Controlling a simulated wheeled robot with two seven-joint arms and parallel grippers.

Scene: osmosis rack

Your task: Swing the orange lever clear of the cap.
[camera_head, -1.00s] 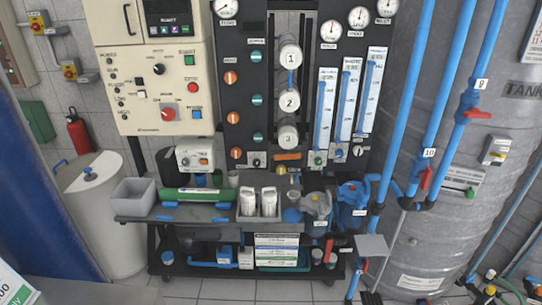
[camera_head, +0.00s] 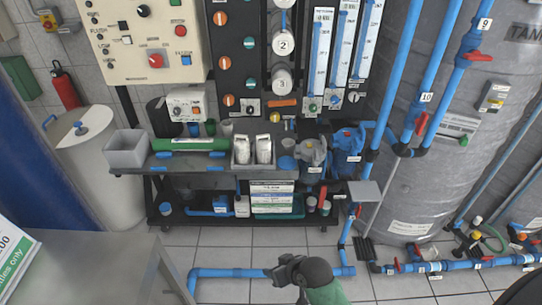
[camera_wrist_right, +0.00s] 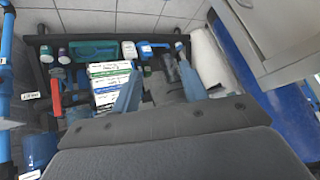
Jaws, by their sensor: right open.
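The orange lever (camera_head: 282,103) lies roughly level on the rack's black panel, just below the white cylinder marked 3. A small yellowish knob or cap (camera_head: 275,117) shows just under it; I cannot tell whether this is the cap or how the lever crosses it. My right gripper (camera_head: 276,272) is in front of the rack, low over the tiled floor and well below the lever. In the right wrist view its two fingers (camera_wrist_right: 158,62) are spread with nothing between them. The lever cannot be made out there. My left gripper is not in view.
The rack's shelf holds a grey bin (camera_head: 126,160), a green cylinder (camera_head: 188,145), white cartons and blue filter housings (camera_head: 347,148). A blue pipe (camera_head: 225,272) runs along the floor near my right gripper. A grey tank (camera_head: 440,160) stands right, a grey surface (camera_head: 100,270) lower left.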

